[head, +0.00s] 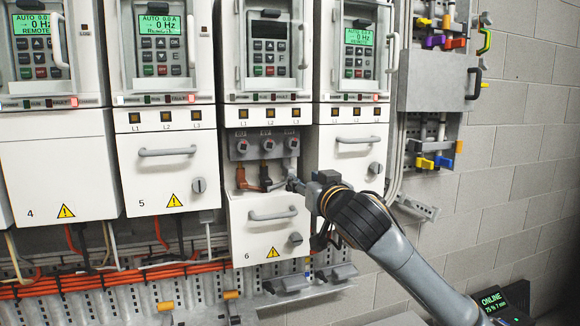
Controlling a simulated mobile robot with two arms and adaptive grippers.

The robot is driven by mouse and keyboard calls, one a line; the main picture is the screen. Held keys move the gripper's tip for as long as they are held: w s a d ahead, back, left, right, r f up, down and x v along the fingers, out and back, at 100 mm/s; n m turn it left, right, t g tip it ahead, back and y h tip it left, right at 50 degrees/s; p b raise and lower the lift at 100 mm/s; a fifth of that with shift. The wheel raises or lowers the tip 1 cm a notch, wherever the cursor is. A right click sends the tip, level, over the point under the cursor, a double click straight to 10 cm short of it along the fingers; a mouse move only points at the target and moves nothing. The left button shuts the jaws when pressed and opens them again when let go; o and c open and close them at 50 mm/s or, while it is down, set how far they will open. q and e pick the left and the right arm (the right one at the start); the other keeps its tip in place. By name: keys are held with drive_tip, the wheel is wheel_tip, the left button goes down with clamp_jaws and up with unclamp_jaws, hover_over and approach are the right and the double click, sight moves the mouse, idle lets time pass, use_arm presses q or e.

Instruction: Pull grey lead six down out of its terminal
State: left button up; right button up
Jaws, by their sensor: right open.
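Drive cabinet six (265,220) has its lower front cover dropped, baring a dark terminal block (265,143) with three terminals. Orange-brown and dark leads (265,172) hang under the left and middle terminals. The grey lead (291,166) hangs under the right terminal and appears to still enter it. My right gripper (289,183) comes in from the lower right, open, with its fingertips close to the lower part of the grey lead. I cannot tell whether they touch or surround it. My left gripper is not in view.
Drive six's display (269,30) is dark; neighbouring displays are lit green. The dropped cover has a handle (272,214) and knob (295,239) just below my gripper. Cabinet five (165,175) stands closed at left. A rack with coloured clips (437,60) hangs at right.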

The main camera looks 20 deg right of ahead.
sight(292, 170)
drive_tip(key=w+p, duration=0.3)
drive_tip(key=w, duration=0.6)
drive_tip(key=shift+w+a+r, duration=0.1)
drive_tip(key=shift+w, duration=0.85)
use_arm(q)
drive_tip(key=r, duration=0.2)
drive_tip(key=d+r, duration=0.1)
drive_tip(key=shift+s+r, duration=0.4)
use_arm(e)
clamp_jaws()
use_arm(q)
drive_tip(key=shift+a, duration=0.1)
use_arm(e)
drive_tip(key=shift+f, duration=0.2)
